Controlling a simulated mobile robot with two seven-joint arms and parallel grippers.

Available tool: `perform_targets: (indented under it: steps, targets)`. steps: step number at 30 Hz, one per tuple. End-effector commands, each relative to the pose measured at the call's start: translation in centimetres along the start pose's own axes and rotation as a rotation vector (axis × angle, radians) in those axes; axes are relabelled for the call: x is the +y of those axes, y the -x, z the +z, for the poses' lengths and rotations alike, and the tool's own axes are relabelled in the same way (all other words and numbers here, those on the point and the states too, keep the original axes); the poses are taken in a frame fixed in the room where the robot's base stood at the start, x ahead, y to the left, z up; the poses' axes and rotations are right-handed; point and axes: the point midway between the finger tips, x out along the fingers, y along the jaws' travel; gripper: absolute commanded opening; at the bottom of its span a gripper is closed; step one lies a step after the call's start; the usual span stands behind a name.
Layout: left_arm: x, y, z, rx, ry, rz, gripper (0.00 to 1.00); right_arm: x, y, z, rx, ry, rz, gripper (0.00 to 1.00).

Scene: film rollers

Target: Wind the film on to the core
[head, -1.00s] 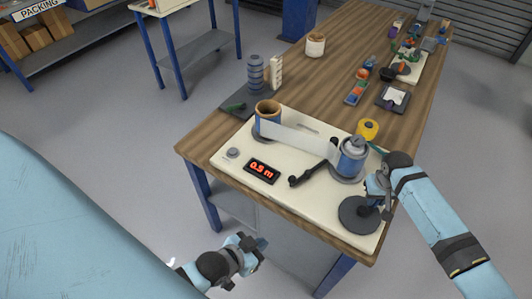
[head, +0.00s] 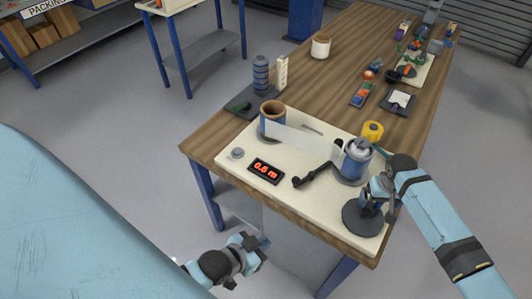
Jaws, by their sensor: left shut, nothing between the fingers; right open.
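A red display (head: 265,171) appears to read 0.6 m. A dark round disc (head: 356,224) sits at the board's front right. My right gripper (head: 372,199) is open over this disc, beside its upright handle; contact is hard to tell. My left gripper (head: 263,244) is shut and empty, low in front of the table, apart from the board.
A black lever (head: 315,174) and a grey knob (head: 237,153) are on the board. A yellow roll (head: 373,130) stands behind it. A dark mat with a grey stack (head: 261,75) is at left. A white cup (head: 320,46) and several small parts are farther back.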

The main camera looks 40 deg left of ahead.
Motion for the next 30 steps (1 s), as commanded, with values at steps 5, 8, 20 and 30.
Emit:
perform_targets:
  steps: [5, 8, 20, 30]
  targets:
    - [-0.1, 1.1, -1.6, 0.003, -0.003, -0.003, 0.00, 0.0, 1.9, 0.0, 0.000, 0.000, 0.000, 0.96]
    - [-0.3, 1.5, -2.4, 0.006, -0.004, -0.009, 0.00, 0.0, 2.7, 0.0, 0.000, 0.000, 0.000, 0.96]
    - [-0.8, 3.5, -4.5, 0.001, -0.001, -0.024, 0.00, -0.1, 5.8, 0.0, 0.000, 0.000, -0.001, 0.96]
    - [-0.6, 4.3, -4.6, -0.008, 0.009, -0.030, 0.00, 0.0, 6.7, 0.0, 0.000, 0.000, 0.000, 0.96]
